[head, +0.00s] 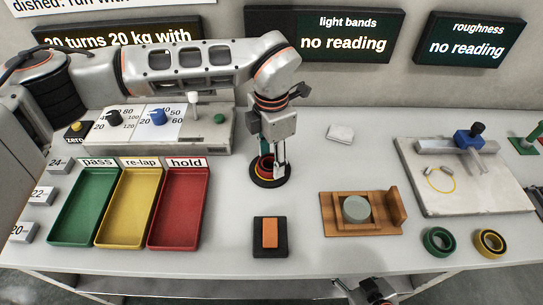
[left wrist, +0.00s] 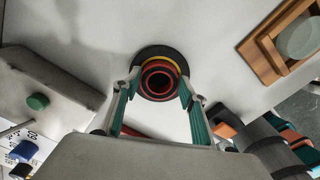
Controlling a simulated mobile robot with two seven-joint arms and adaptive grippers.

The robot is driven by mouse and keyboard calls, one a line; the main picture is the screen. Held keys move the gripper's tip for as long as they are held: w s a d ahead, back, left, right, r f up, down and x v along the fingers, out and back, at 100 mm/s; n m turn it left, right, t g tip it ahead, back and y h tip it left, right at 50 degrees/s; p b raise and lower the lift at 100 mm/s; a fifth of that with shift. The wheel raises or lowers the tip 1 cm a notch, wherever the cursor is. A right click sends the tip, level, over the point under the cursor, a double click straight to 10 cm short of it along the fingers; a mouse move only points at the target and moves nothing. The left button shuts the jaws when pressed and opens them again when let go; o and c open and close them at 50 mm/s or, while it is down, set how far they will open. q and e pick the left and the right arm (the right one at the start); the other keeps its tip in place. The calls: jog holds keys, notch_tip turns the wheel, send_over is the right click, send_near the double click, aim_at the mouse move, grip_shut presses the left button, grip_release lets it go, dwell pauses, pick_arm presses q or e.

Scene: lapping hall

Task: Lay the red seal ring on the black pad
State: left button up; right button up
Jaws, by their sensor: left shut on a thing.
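The red seal ring (left wrist: 158,79) shows between the fingertips of my left gripper (left wrist: 161,86) in the left wrist view. My left gripper (head: 279,168) is shut on it, pointing down. A round black pad (head: 268,183) with a yellow circle lies directly beneath; it also shows in the left wrist view (left wrist: 150,51). The ring (head: 264,165) appears within the pad's outline, partly hidden by the fingers in the head view. I cannot tell whether it touches the pad. My right gripper (head: 368,291) is cut off at the bottom edge, its jaws unclear.
Green (head: 91,171), yellow and red trays (head: 180,171) stand to the left. An orange block (head: 270,233) on a dark square base and a wooden fixture (head: 331,229) stand in front. A green ring (head: 428,241) and a yellow ring (head: 478,243) lie at the right.

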pick_arm(q)
jog(key=o, duration=1.1)
notch_tip(320, 180, up, 12)
jog(key=shift+r+p, duration=0.15)
jog(key=shift+p, duration=0.3)
